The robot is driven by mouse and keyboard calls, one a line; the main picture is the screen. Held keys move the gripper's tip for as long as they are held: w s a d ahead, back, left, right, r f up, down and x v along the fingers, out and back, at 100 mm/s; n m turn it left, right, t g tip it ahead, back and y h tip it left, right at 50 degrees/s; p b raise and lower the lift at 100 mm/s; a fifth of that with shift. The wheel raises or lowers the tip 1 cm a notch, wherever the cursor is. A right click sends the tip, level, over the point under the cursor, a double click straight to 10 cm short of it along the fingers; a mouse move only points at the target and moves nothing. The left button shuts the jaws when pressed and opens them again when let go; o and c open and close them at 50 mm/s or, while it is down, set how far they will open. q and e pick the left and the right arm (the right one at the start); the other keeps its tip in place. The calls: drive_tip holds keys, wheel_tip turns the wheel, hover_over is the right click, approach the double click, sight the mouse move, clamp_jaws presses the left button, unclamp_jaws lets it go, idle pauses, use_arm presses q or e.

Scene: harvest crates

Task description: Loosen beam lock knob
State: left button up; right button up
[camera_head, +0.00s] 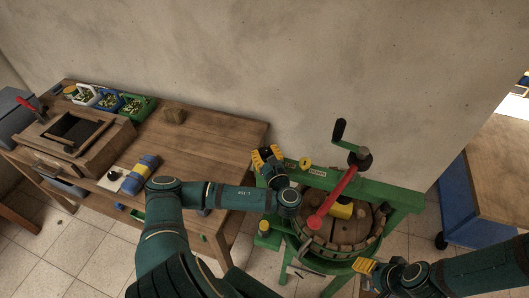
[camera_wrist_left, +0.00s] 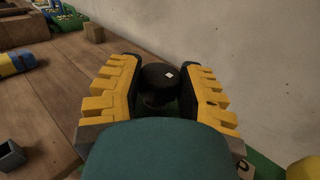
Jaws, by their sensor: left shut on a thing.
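The black beam lock knob (camera_wrist_left: 162,86) has a small white mark on its top. In the left wrist view it stands between the yellow ribbed fingers of my left gripper (camera_wrist_left: 160,92), which is shut on it. In the head view my left gripper (camera_head: 267,158) is at the left end of the press's green beam (camera_head: 318,178), and the knob is hidden there by the fingers. My right gripper (camera_head: 366,268) is low at the right front of the press. Only part of its yellow fingers shows, so its opening cannot be told.
The press has a red lever (camera_head: 334,198), a black crank (camera_head: 340,133) and a wooden slatted tub (camera_head: 338,246). A wooden table (camera_head: 205,142) to the left holds small crates, a wooden box and a blue-yellow roll (camera_head: 141,173). A plain wall stands behind.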

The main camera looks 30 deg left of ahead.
sight(264, 150)
use_arm(q)
drive_tip(key=shift+f+n+g+y, duration=0.1)
drive_tip(key=shift+n+g+y, duration=0.3)
drive_tip(key=shift+g, duration=0.1)
drive_tip(key=o, duration=1.2)
drive_tip(key=shift+a, duration=0.1)
wheel_tip(264, 150, up, 10)
idle(0.3)
